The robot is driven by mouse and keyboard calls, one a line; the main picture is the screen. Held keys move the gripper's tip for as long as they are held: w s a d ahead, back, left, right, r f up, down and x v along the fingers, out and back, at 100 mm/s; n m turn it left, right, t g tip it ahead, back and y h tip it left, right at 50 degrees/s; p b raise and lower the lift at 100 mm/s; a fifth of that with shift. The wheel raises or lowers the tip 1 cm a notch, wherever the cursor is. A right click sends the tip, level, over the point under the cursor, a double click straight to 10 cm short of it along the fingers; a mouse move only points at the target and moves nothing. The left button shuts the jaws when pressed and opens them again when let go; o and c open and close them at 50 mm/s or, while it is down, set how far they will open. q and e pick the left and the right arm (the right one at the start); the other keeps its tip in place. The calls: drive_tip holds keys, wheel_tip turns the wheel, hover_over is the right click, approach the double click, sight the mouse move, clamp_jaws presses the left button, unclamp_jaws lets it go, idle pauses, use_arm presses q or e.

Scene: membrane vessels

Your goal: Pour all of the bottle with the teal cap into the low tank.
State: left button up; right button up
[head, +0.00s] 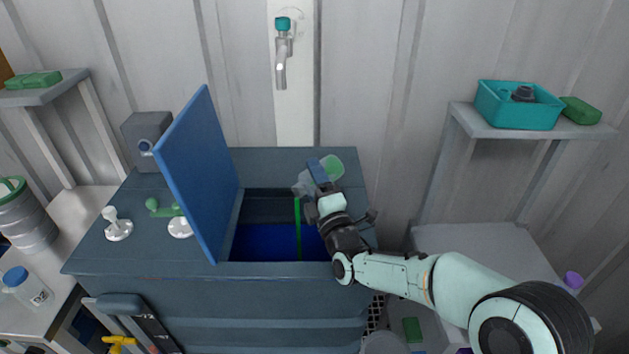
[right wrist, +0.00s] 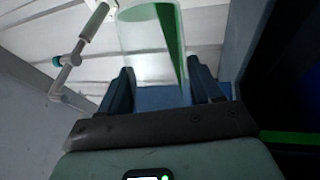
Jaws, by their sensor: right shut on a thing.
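My right gripper (head: 318,178) is shut on a clear bottle (head: 333,168) at the back right of the open tank. The bottle looks tilted, and green shows in it. No teal cap shows on it; its mouth is hard to make out. In the right wrist view the clear bottle (right wrist: 150,50) stands between the finger pads, with a slanting green band in it. The low tank (head: 215,268) is blue-grey, its blue lid (head: 197,170) raised at the left. Its opening shows a deep blue inside and an upright green strip (head: 298,228). My left gripper is not in view.
A teal-topped tap (head: 282,50) is on the back wall. White and green fittings (head: 118,226) stand on the tank's left top. A blue-capped bottle (head: 22,284) and a pail (head: 24,220) stand at left. A teal bin (head: 518,105) sits on the right shelf.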

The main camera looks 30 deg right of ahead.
drive_tip(key=shift+a+r+n+t+y+b, duration=0.1)
drive_tip(key=shift+r+n+t+y+b, duration=0.2)
drive_tip(key=shift+n, duration=0.25)
drive_tip(key=shift+a+r+n+t+y+b, duration=0.1)
drive_tip(key=shift+n+y+b, duration=0.1)
drive_tip(key=shift+n+b, duration=0.25)
drive_tip(key=shift+s+r+n+b, duration=0.1)
drive_tip(key=shift+r+n+b, duration=0.1)
drive_tip(key=shift+n+b, duration=0.6)
drive_tip(key=shift+a+r+n+t+y, duration=0.2)
drive_tip(key=shift+n+t+y, duration=0.2)
drive_tip(key=shift+n+y, duration=0.15)
idle(0.8)
